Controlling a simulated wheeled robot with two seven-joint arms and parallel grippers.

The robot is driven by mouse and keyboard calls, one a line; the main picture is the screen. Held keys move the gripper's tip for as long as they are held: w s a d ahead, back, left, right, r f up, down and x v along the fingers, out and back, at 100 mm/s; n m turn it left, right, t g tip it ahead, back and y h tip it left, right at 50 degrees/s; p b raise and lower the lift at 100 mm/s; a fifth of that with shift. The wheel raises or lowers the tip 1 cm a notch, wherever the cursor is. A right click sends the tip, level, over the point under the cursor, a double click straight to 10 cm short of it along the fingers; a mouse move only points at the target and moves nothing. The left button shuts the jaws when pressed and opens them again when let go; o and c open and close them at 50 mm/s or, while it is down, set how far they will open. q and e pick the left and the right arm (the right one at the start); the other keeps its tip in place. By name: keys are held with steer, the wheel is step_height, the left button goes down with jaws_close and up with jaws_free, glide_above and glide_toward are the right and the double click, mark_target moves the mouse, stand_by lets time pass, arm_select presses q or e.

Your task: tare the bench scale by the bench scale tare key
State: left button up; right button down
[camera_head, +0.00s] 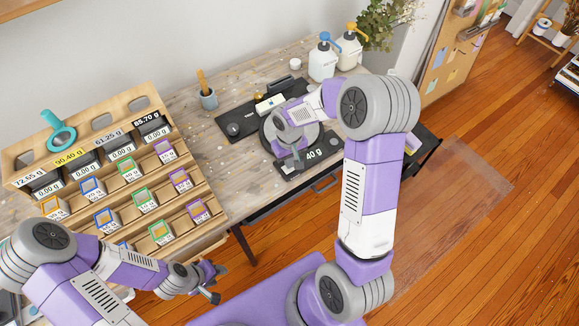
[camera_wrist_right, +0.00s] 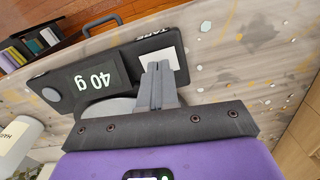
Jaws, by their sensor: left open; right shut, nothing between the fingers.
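The bench scale (camera_head: 290,172) stands near the bench's front edge, its display (camera_head: 314,154) reading 40 g. In the right wrist view the scale (camera_wrist_right: 125,57) shows the same 40 g display (camera_wrist_right: 95,78) and a pale square tare key (camera_wrist_right: 160,62) beside the word TARE. My right gripper (camera_wrist_right: 158,70) is shut and empty, its fingertips at the tare key and covering part of it. I cannot tell whether they press it. In the head view my right arm hides part of the scale's round plate. My left gripper (camera_head: 214,284) is open and empty, low in front of the rack, away from the scale.
A wooden rack (camera_head: 190,195) with several labelled cups and bins fills the left. A dark mat (camera_head: 232,122) lies behind the scale.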

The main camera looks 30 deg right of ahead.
steer(key=shift+f+b, duration=0.55)
steer(key=shift+f, duration=0.15)
step_height(320, 180, up, 5)
steer(key=p, duration=0.4)
steer(key=shift+r, duration=0.1)
stand_by(0.4)
stand_by(0.4)
